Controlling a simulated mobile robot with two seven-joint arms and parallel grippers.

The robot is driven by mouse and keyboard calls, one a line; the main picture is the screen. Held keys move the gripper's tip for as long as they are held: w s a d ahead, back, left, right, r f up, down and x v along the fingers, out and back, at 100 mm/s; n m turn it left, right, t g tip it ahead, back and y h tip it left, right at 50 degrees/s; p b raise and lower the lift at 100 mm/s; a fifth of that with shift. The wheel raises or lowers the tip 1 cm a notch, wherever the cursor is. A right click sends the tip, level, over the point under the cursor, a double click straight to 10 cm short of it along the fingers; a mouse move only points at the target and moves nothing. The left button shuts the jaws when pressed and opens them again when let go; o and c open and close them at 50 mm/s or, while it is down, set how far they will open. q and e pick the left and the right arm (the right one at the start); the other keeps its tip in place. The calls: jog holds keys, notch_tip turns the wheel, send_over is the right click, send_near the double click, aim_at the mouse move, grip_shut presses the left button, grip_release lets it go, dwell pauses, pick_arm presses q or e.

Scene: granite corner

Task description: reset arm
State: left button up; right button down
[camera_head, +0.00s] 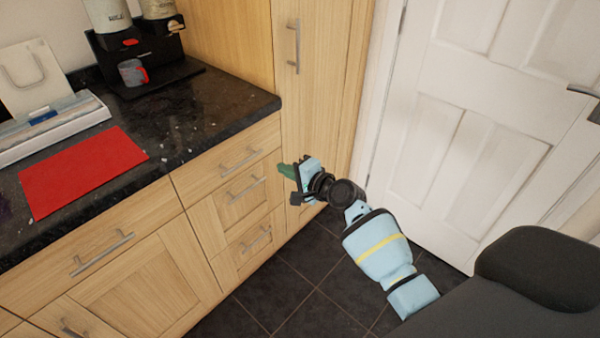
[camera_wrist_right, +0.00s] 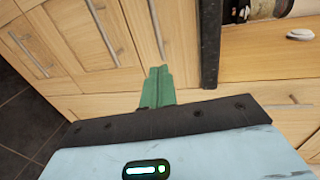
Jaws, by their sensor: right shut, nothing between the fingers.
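My right gripper (camera_head: 287,171) hangs in front of the wooden drawers, to the right of the counter's corner in the head view. Its green fingers (camera_wrist_right: 157,88) show in the right wrist view, shut together with nothing between them. My right arm reaches in from the lower right, over the dark tiled floor. My left gripper is not in view.
The dark granite counter (camera_head: 215,118) holds a red mat (camera_head: 82,172), a coffee machine (camera_head: 140,52) with a grey and red mug (camera_head: 132,73), and a white tray-like object (camera_head: 50,128). A tall cabinet (camera_head: 315,110) and white door (camera_head: 480,120) stand right. Floor (camera_head: 310,275) is clear.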

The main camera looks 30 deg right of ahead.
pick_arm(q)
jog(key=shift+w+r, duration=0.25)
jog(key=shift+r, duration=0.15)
pick_arm(e)
jog(key=shift+v, duration=2.1)
jog(key=shift+f, duration=0.1)
jog(key=s+a+f+n+g+h+p, duration=0.15)
jog(key=s+f+n, duration=0.35)
jog(key=s, duration=0.5)
jog(key=s+a+f+n+g+h+p, duration=0.1)
jog(key=s+a+f+n+g+p, duration=0.15)
jog(key=s+f, duration=0.6)
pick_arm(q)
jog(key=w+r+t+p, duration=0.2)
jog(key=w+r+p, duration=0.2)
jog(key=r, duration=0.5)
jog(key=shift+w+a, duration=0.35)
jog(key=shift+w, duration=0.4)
pick_arm(e)
jog(key=s+a+r+n+g, duration=0.1)
jog(key=s+n, duration=0.7)
jog(key=s, duration=1.8)
jog(key=shift+a+r+g+h, duration=0.25)
jog(key=shift+a+g+h, duration=0.25)
jog(key=shift+a, duration=0.4)
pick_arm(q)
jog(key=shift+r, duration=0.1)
pick_arm(e)
jog(key=shift+s+n, duration=0.1)
jog(key=shift+n, duration=0.15)
